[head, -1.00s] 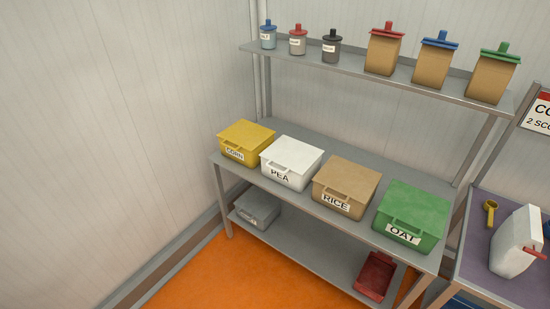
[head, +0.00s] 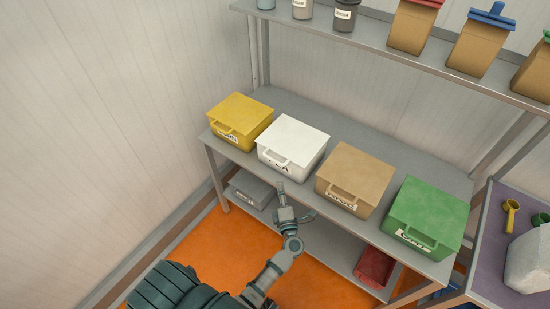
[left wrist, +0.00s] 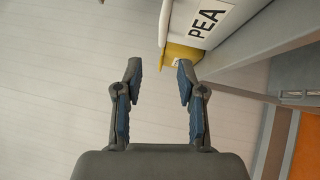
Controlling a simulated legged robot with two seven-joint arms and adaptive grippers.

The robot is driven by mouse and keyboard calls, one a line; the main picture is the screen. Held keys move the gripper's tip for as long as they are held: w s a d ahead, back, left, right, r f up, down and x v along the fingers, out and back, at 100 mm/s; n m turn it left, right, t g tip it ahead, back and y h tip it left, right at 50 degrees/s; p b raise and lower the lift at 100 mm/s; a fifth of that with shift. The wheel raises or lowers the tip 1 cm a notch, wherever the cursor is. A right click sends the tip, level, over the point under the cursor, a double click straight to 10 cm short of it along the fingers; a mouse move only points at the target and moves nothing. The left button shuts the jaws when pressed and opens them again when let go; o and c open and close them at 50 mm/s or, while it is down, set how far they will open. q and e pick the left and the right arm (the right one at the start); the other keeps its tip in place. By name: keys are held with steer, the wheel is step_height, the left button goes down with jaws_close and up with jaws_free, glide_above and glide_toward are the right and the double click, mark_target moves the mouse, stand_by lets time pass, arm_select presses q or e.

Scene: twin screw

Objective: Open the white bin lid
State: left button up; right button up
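The white bin (head: 291,145) stands on the middle shelf between the yellow and tan bins, with its white lid (head: 294,134) down on it. Its handle (head: 272,156) faces the front, and its PEA label shows in the left wrist view (left wrist: 209,22). My left gripper (head: 290,198) is in front of and below the white bin, apart from it. In the left wrist view the gripper (left wrist: 157,75) is open, with nothing between its fingers. My right gripper shows in neither view.
A yellow bin (head: 240,120), a tan bin (head: 353,178) and a green bin (head: 429,215) share the shelf. A grey bin (head: 252,189) and a red scoop bin (head: 376,268) are on the lower shelf. The upper shelf (head: 400,55) overhangs behind.

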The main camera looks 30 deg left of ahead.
mark_target(273, 159)
arm_select(q)
steer(key=x, duration=0.9)
steer(key=a+f+x, duration=0.1)
steer(key=x, duration=0.3)
steer(key=shift+s, duration=0.15)
steer(key=shift+r, duration=0.15)
steer(key=shift+w+d+r, duration=0.15)
steer(key=shift+w+d, duration=0.15)
steer(key=shift+a, duration=0.15)
steer(key=shift+c, duration=0.4)
steer(key=shift+a, duration=0.4)
jaws_close()
steer(key=shift+d+p, duration=0.1)
steer(key=shift+p, duration=0.2)
steer(key=shift+r+p, duration=0.15)
steer(key=shift+p, duration=0.2)
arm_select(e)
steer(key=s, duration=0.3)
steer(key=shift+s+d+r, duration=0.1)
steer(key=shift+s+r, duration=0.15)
